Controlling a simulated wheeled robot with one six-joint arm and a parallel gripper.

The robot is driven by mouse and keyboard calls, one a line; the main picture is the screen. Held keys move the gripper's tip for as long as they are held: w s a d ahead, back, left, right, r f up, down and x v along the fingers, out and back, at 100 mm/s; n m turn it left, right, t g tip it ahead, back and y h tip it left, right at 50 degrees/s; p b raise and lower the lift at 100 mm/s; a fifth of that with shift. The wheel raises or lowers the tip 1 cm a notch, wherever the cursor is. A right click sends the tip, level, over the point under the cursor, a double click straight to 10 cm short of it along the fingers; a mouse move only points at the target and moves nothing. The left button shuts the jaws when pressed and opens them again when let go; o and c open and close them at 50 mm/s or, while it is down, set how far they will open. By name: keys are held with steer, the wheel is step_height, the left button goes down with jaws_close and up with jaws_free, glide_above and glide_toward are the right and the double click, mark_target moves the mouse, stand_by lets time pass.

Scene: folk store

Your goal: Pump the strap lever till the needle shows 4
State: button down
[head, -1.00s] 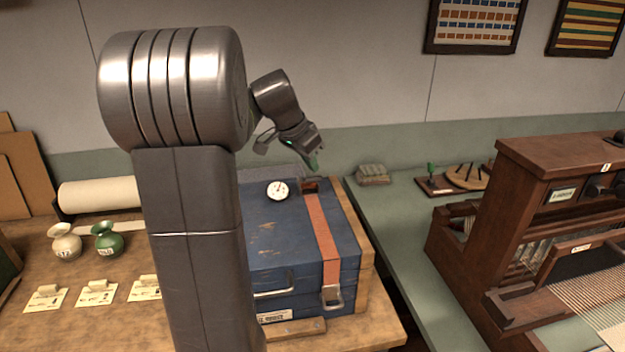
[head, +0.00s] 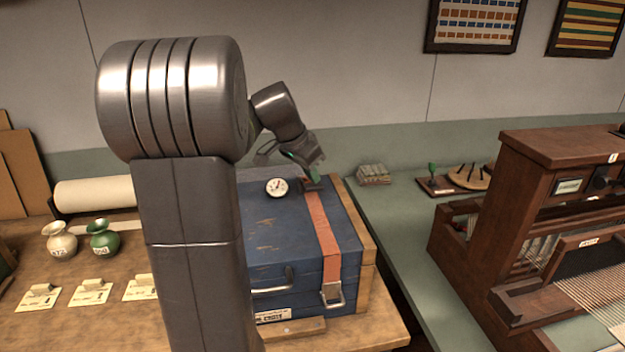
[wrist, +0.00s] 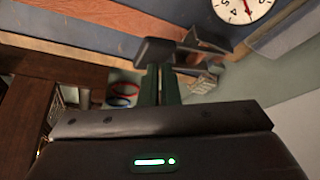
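The blue case (head: 275,230) stands on the wooden table with an orange strap (head: 322,230) over its lid. The strap lever (head: 312,185) is a small dark part at the strap's rear end, partly hidden by my gripper. My gripper (head: 318,172) is right at it, pointing down; in the wrist view its green fingers (wrist: 161,85) are close together behind a dark block (wrist: 155,51), perhaps the lever's handle. I cannot tell if they clasp it. The white round gauge (head: 276,188) lies left of the strap; its red needle shows in the wrist view (wrist: 246,7), but the reading is unclear.
A dark wooden loom (head: 480,215) stands at the right. Two small vases (head: 104,240) and several cards (head: 90,293) are on the table at left. A green ledge (head: 400,225) runs right of the case. My arm hides the case's left part.

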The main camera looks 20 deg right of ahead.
steer(key=shift+f+b, duration=0.35)
steer(key=shift+f, duration=0.3)
step_height(320, 180, up, 9)
steer(key=p, duration=0.6)
steer(key=shift+r+p, duration=0.15)
steer(key=shift+p, duration=0.25)
stand_by(0.4)
